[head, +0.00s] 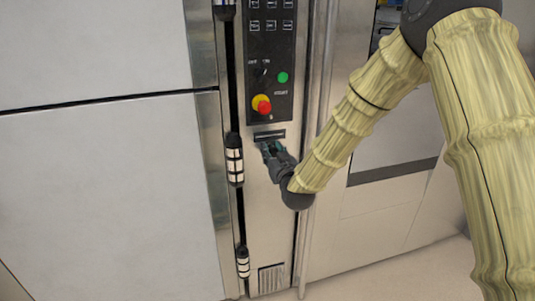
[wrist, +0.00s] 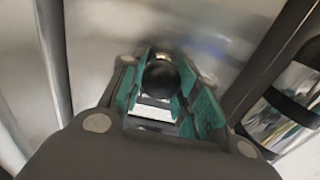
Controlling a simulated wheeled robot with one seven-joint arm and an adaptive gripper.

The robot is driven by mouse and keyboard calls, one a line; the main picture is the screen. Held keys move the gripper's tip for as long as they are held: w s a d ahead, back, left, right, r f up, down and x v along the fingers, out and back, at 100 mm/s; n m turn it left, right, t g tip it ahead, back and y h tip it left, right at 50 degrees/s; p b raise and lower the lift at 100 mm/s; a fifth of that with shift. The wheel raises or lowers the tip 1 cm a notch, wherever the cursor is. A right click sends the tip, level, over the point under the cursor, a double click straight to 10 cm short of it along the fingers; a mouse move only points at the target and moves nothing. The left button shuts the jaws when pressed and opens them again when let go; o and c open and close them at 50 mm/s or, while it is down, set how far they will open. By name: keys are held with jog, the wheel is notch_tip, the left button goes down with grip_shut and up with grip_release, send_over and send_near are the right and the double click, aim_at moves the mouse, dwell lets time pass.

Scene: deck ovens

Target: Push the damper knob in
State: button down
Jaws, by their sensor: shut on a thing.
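The damper knob (wrist: 161,78) is a round black ball between my gripper's fingers in the wrist view. My gripper (wrist: 163,95) has teal-lined fingers on both sides of the knob and is shut on it. A bright metal piece shows just below the knob, between the fingers. In the head view my gripper (head: 268,147) is at the steel oven front, just under a dark slot below the control panel. The knob is hidden there by the gripper. How far the knob stands out from the front cannot be told.
The black control panel (head: 270,60) with a red and yellow switch (head: 262,104) and a green button (head: 283,77) is above my gripper. Black and white hinges (head: 234,160) run along the left. A vertical steel bar (head: 312,150) stands close to the right. A vent grille (head: 271,278) is below.

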jog(key=c, duration=1.5)
grip_release()
jog(key=shift+w+r, duration=0.15)
jog(key=shift+r, duration=0.05)
jog(key=o, duration=0.5)
jog(key=shift+w+f, duration=0.1)
jog(key=shift+f, duration=0.05)
jog(key=shift+c, duration=0.2)
jog(key=v, duration=1.2)
